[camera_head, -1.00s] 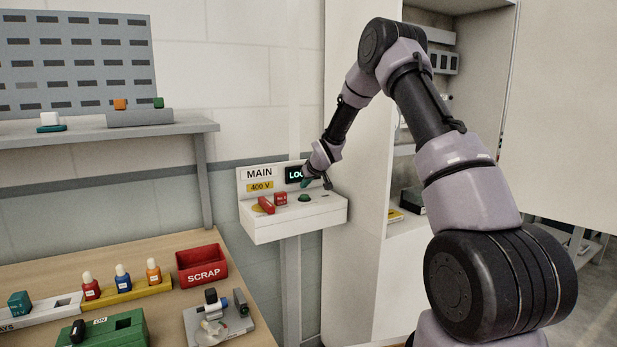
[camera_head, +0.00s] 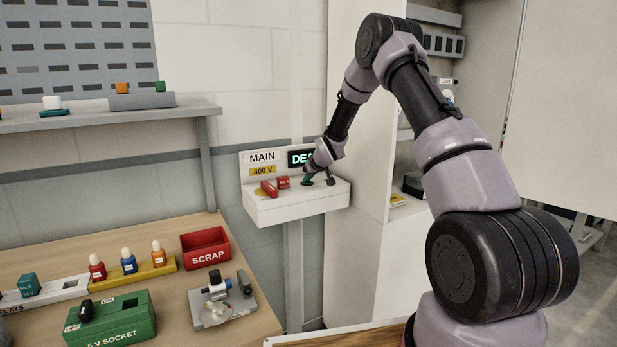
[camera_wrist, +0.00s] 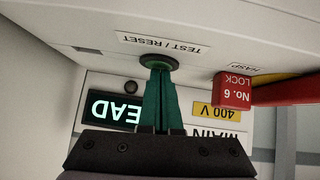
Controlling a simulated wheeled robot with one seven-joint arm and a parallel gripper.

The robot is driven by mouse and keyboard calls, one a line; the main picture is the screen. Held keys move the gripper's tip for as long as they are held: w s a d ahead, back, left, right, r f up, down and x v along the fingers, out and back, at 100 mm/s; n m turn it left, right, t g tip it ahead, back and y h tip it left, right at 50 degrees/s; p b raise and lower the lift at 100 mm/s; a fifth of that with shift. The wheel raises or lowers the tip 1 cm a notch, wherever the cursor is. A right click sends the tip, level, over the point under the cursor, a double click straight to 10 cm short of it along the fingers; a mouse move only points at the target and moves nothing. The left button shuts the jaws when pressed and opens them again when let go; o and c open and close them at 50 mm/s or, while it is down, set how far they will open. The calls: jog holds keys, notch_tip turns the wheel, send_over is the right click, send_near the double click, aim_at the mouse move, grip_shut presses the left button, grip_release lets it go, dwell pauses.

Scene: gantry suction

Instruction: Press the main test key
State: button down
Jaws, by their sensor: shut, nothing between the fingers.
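The main box (camera_head: 295,207) is a white wall-mounted unit with a "MAIN" sign, a yellow "400 V" label and a lit display (camera_head: 299,158). The display text starts "DE" in the head view and ends "EAD" in the upside-down wrist view (camera_wrist: 115,110). The round dark test key (camera_wrist: 159,62) sits beside the "TEST / RESET" label. My gripper (camera_wrist: 160,72) is shut and empty, its green fingertips at the key and seemingly touching it. In the head view my gripper (camera_head: 307,181) covers most of the key.
A red "No. 6" lock (camera_wrist: 232,92) sits on the box at the hasp, close beside my fingers. A red scrap bin (camera_head: 206,247), a green socket block (camera_head: 110,318) and bottles stand on the bench at left. A white cabinet wall (camera_head: 362,130) rises at right.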

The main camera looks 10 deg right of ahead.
jog(key=shift+s+f, duration=0.25)
jog(key=shift+f, duration=0.35)
jog(key=r, duration=0.5)
jog(key=shift+w+a, duration=0.1)
jog(key=shift+a, duration=0.1)
jog(key=v, duration=1)
jog(key=shift+w+r, duration=0.1)
jog(key=shift+r, duration=0.05)
